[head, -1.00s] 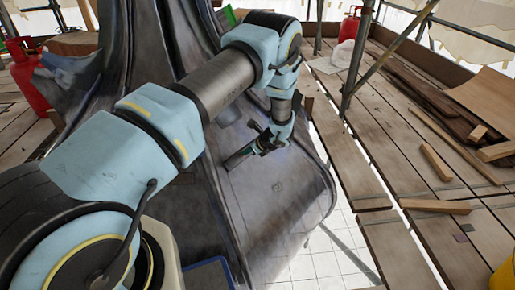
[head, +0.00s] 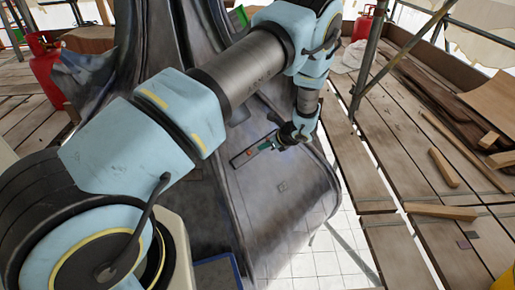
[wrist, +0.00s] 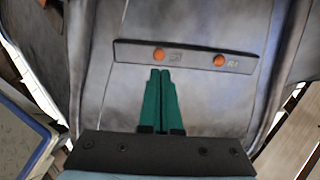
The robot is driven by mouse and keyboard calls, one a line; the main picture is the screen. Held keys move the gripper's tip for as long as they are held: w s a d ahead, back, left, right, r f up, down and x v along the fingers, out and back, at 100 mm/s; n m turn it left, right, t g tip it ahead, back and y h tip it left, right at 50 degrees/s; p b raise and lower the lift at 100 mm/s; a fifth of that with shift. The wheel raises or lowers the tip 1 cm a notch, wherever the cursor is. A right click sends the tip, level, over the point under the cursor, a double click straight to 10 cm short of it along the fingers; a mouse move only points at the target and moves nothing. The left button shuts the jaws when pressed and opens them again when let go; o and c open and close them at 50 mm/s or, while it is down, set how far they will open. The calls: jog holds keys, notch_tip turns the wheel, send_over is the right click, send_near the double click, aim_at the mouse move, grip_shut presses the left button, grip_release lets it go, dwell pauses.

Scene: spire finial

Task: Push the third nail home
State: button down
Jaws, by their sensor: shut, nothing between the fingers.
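A dark flat strip (wrist: 190,60) lies across the grey metal sheet of the spire (wrist: 215,105). Two round orange nail heads show on it in the wrist view, a left one (wrist: 158,54) and a right one (wrist: 219,60). Small pale marks sit beside each head; I cannot tell which nail is the third. My gripper (wrist: 160,72) has its green fingers together and empty, with the tips just below the left nail head in the picture. I cannot tell if they touch the strip. In the head view my gripper (head: 262,147) is over the strip (head: 242,158), hiding part of it.
Plank decking (head: 375,190) with loose timber offcuts (head: 443,168) lies to the right. A scaffold pole (head: 367,55) stands behind. A red gas cylinder (head: 47,72) stands at the left and another red one (head: 362,25) at the back.

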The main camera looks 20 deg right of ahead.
jog(key=shift+p+v, duration=0.3)
jog(key=shift+v, duration=2.5)
